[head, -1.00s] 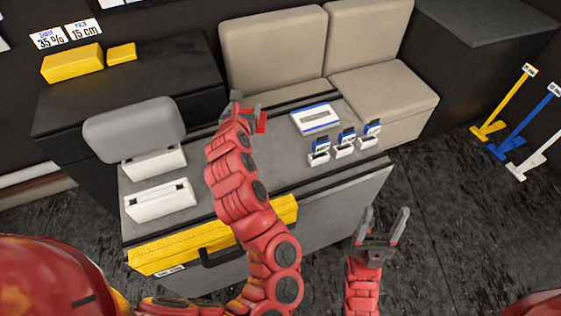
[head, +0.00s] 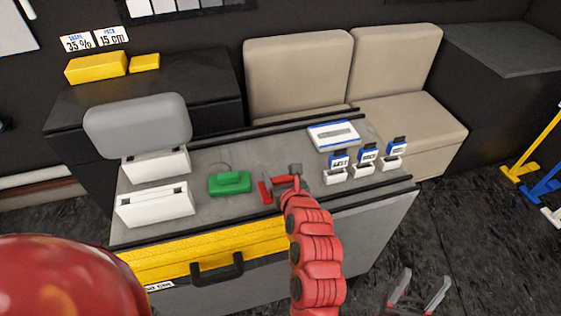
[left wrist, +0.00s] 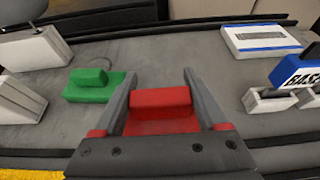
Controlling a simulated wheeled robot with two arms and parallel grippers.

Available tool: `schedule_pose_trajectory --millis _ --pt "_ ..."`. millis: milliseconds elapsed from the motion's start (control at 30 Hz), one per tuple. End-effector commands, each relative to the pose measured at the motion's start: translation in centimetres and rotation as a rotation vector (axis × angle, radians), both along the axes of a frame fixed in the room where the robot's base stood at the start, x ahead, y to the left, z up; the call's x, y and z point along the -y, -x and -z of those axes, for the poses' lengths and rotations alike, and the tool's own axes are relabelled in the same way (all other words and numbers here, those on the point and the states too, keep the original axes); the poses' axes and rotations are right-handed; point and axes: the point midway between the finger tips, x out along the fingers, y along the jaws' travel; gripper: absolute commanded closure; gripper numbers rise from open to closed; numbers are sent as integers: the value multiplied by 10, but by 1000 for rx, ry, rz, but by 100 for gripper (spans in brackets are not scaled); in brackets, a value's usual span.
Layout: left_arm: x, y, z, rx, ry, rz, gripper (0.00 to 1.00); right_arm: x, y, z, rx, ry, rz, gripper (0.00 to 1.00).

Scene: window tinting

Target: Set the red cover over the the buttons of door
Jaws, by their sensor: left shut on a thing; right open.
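The red cover (left wrist: 160,100) is a small red block with a flat base, between the fingers of my left gripper (head: 282,184) in the left wrist view. That gripper is shut on it over the middle of the grey tabletop. In the head view part of the red cover (head: 265,192) shows at the gripper's left side. My right gripper (head: 418,294) is open and empty at the bottom right, away from the table. I cannot make out any door buttons in these views.
A green block (head: 230,182) lies left of my left gripper. White holders (head: 155,203) stand further left. A blue-and-white box (head: 333,136) and several blue-topped pieces in white stands (head: 366,165) are right. A yellow case (head: 215,250) is along the front.

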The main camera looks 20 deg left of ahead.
Motion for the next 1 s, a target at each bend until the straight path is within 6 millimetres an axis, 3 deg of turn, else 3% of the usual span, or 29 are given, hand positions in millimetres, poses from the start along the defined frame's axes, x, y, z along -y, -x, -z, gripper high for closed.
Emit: schedule_pose_trajectory --millis 200,333,500,733,1000 --pt "-19 -55 3 -3 -5 -3 82 0 0 -12 0 0 0 36" --pt "-23 -74 5 -1 -1 -1 82 0 0 -14 0 0 0 36" --pt "-28 -87 10 -7 -3 -1 82 0 0 -17 0 0 0 36" --pt "-26 -85 42 -4 -2 2 82 0 0 -24 0 0 0 36" --pt "-26 -85 45 -2 1 0 82 0 0 -23 0 0 0 36"
